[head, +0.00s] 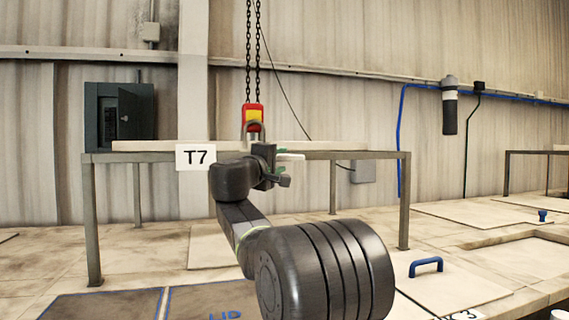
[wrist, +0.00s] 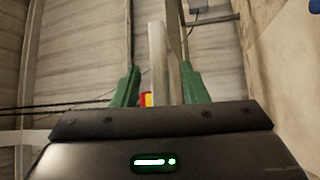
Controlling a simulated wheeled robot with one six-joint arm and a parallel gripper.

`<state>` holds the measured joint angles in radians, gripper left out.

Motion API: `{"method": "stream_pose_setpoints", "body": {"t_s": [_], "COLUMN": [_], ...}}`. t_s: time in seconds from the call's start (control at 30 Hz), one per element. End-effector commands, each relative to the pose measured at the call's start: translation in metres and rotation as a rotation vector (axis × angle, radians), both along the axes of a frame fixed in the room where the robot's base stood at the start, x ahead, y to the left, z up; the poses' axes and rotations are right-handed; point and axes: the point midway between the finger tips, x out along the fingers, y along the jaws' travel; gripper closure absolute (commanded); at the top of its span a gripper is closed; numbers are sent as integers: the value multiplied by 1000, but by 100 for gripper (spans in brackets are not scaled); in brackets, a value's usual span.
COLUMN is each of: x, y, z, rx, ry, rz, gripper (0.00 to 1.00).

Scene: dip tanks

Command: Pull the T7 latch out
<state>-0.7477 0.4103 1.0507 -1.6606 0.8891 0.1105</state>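The T7 label (head: 196,157) hangs on the front of a metal stand (head: 92,220) with a pale board (head: 140,146) on top. My gripper (head: 281,165) is in front of the stand's top rail, right of the label. In the wrist view my gripper (wrist: 160,85) has its two green fingers apart, with the pale board edge (wrist: 157,50) and grey rail (wrist: 185,90) showing between and beyond them. A short white bar (head: 293,157) shows by the fingers in the head view. I cannot tell if it is the latch; no latch is clearly visible.
A red and yellow hoist block (head: 253,117) hangs on chains behind my gripper, and it also shows in the wrist view (wrist: 147,99). A dark cabinet (head: 120,111) is at the back left. A lid with a blue handle (head: 426,265) lies at right.

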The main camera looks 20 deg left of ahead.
Motion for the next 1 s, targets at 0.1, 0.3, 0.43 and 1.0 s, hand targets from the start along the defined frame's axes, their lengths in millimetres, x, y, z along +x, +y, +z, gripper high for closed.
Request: {"method": "stream_pose_setpoints", "body": {"t_s": [0.1, 0.3, 0.43, 1.0], "x": [-30, -72, -89, -98], "y": [5, 12, 14, 15], "z": [-7, -13, -14, -14], "rx": [0, 0, 1, 0], "ry": [-1, 0, 1, 1], "rz": [4, 4, 2, 0], "gripper": [60, 60, 60, 60]}}
